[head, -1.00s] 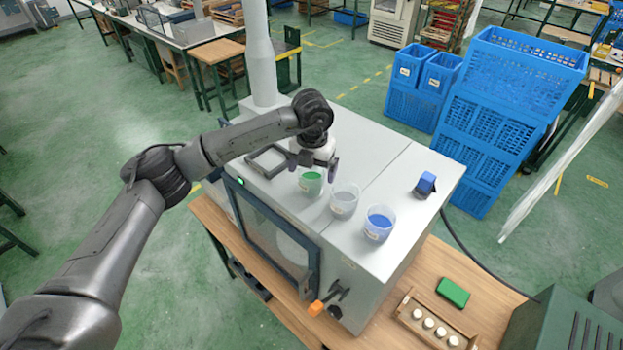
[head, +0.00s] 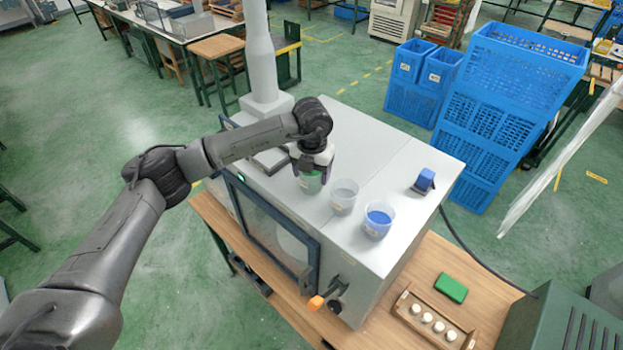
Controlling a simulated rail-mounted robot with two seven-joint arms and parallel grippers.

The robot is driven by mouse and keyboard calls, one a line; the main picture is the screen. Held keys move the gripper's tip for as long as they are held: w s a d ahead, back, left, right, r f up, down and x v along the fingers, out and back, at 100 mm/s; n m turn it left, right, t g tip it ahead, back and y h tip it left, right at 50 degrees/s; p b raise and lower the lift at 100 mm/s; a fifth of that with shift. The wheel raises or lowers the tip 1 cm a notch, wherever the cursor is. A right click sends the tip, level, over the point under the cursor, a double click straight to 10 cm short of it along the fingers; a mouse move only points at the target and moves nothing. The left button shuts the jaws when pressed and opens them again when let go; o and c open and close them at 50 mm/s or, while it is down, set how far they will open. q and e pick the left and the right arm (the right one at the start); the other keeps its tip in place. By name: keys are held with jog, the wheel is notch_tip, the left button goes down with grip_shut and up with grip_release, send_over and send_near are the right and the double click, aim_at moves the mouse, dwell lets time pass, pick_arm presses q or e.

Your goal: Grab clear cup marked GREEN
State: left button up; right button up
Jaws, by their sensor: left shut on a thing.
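The clear cup with green contents (head: 310,183) stands on top of the grey cabinet, at the left end of a row of cups. My left gripper (head: 312,176) comes down over it from above and is shut on it, with a finger on either side. The gripper hides the cup's upper part, and its marking is too small to read. A clear cup with pale contents (head: 343,197) stands just to its right. A clear cup with blue contents (head: 378,221) stands further right. My right gripper is not in view.
The grey cabinet (head: 375,145) has a thick vertical pipe (head: 261,55) at its back left. A blue block on a dark stand (head: 424,181) sits at its right. A wooden rack with white pieces (head: 434,322) and a green block (head: 452,288) lie on the wooden table (head: 400,307).

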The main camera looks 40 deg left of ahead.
pick_arm(q)
jog(key=shift+c, duration=0.9)
